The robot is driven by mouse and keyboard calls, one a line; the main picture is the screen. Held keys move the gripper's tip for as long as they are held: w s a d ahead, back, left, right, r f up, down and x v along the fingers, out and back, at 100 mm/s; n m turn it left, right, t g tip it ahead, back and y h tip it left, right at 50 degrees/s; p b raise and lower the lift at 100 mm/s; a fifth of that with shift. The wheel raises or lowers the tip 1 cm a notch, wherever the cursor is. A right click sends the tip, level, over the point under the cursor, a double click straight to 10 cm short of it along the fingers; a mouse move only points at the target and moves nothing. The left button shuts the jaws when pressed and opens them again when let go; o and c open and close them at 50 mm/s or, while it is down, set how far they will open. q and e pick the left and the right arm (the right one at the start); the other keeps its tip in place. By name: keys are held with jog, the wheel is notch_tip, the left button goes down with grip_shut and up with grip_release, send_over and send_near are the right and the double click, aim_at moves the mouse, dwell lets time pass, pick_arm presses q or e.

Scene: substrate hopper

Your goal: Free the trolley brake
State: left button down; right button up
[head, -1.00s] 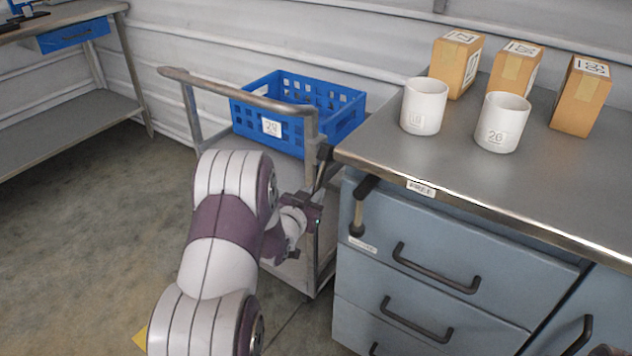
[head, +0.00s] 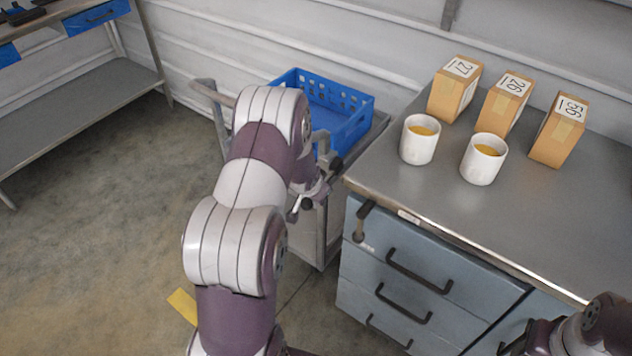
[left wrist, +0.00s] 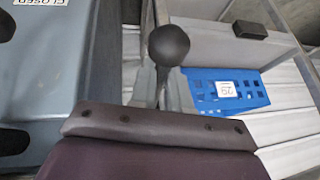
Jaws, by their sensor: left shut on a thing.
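The trolley (head: 320,228) stands against the left end of the counter with its push handle (head: 213,93) at the left. In the left wrist view a lever with a round black knob (left wrist: 168,45) rises between the fingers of my left gripper (left wrist: 163,90), which is shut on it just below the knob. My right gripper (head: 517,344) is at the bottom right edge, largely out of frame.
A blue crate (head: 352,128) rides on the trolley. Cups (head: 419,152) and cartons (head: 455,95) stand on the counter (head: 400,190). A bench (head: 80,95) stands far left; the floor between is open.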

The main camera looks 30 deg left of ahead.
pick_arm(q)
jog(key=shift+w+r+g+p, duration=0.1)
jog(key=shift+r+g+p, duration=0.9)
jog(key=shift+p, duration=0.25)
jog(key=c, duration=1.1)
grip_release()
jog(key=p+v, duration=0.1)
jog(key=v, duration=1.1)
jog(key=shift+r+p, duration=0.3)
jog(key=shift+p, duration=0.05)
jog(key=shift+d, duration=0.1)
